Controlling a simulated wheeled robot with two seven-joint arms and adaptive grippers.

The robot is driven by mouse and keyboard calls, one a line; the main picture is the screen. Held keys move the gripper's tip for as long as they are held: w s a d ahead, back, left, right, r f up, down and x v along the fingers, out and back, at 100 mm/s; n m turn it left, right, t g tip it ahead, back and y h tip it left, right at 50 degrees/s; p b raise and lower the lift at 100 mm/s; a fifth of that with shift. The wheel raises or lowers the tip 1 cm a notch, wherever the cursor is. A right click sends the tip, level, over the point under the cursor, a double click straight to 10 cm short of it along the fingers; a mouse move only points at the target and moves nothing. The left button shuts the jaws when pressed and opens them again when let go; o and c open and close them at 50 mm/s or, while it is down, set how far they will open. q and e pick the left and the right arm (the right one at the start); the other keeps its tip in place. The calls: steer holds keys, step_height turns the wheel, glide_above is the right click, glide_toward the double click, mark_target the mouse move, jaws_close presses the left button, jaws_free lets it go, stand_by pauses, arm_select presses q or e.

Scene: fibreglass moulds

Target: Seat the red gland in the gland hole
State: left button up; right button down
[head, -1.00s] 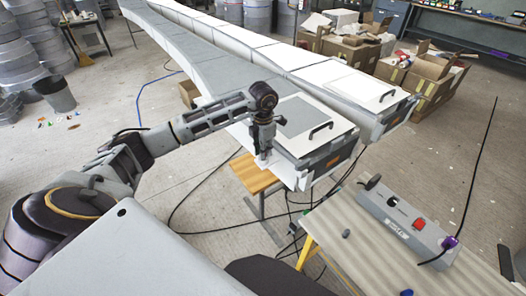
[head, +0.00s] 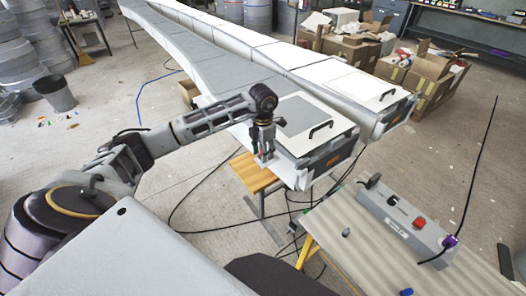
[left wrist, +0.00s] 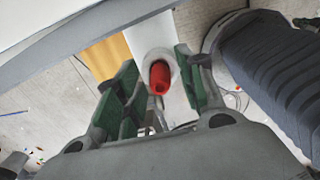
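The red gland (left wrist: 159,77) shows in the left wrist view, surrounded by a round white collar on a pale strip. The collar hides its lower end, and I cannot tell how deep it sits. My left gripper (head: 264,158) points down at the near left corner of the nearer mould (head: 320,142). In the left wrist view its green-padded fingers (left wrist: 158,88) stand apart on either side of the gland, with gaps showing. The gland hole itself is not clearly visible. My right gripper is out of view.
A wooden stool (head: 252,174) stands under the mould's end. A grey control box (head: 392,215) with a red button lies on the bench (head: 350,240) at right. Cables run across the floor. Cardboard boxes (head: 430,80) stand at the back right.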

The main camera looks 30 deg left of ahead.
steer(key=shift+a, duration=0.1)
